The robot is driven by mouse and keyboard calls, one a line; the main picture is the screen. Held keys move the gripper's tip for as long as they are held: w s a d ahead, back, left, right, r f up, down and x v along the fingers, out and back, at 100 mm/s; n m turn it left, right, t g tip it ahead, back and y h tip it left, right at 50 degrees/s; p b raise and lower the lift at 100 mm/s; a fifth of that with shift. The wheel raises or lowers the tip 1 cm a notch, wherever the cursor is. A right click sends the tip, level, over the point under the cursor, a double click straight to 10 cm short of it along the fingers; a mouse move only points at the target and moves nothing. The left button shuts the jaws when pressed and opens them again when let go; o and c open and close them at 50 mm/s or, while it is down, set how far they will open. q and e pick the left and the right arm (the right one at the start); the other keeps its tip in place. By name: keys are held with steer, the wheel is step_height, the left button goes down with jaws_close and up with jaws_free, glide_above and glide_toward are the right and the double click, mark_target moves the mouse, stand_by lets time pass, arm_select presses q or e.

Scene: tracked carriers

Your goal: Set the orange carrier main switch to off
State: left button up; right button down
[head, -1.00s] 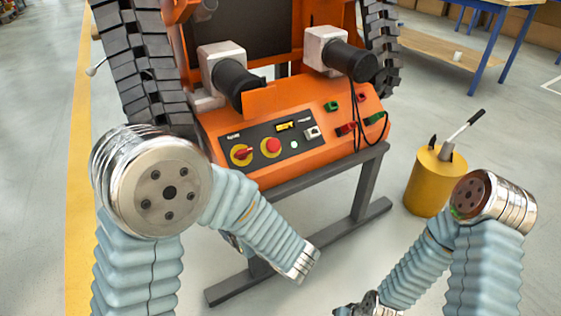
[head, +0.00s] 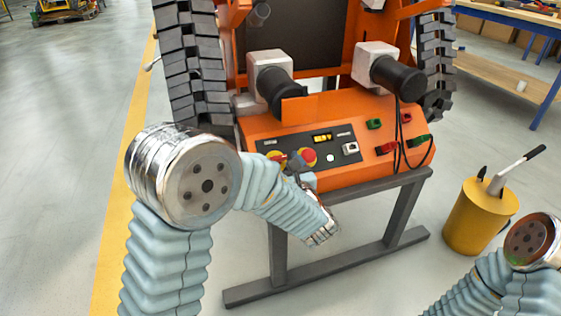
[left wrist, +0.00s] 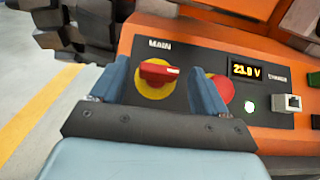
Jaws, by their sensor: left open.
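The orange carrier (head: 350,108) stands on a grey frame with its dark control panel facing me. The main switch, a red handle on a yellow disc, is partly covered by my gripper in the head view. In the left wrist view the main switch (left wrist: 157,73) sits under the word MAIN, its handle lying nearly level, pointing right. My left gripper (left wrist: 162,84) is open, its two blue fingers on either side of the switch; contact cannot be told. In the head view my left gripper (head: 291,163) is at the panel. My right gripper is out of view.
A red mushroom button (left wrist: 219,90) on yellow sits close beside the right finger. A lit voltage display (left wrist: 245,71), a glowing lamp (left wrist: 249,105) and a socket (left wrist: 288,103) lie further right. Black cables (head: 401,145) hang at the right. A yellow canister (head: 478,218) stands on the floor.

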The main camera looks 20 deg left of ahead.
arm_select(q)
steer(key=shift+w+a, duration=0.35)
steer(key=shift+w, duration=0.15)
steer(key=c, duration=1.1)
steer(key=shift+o, duration=0.2)
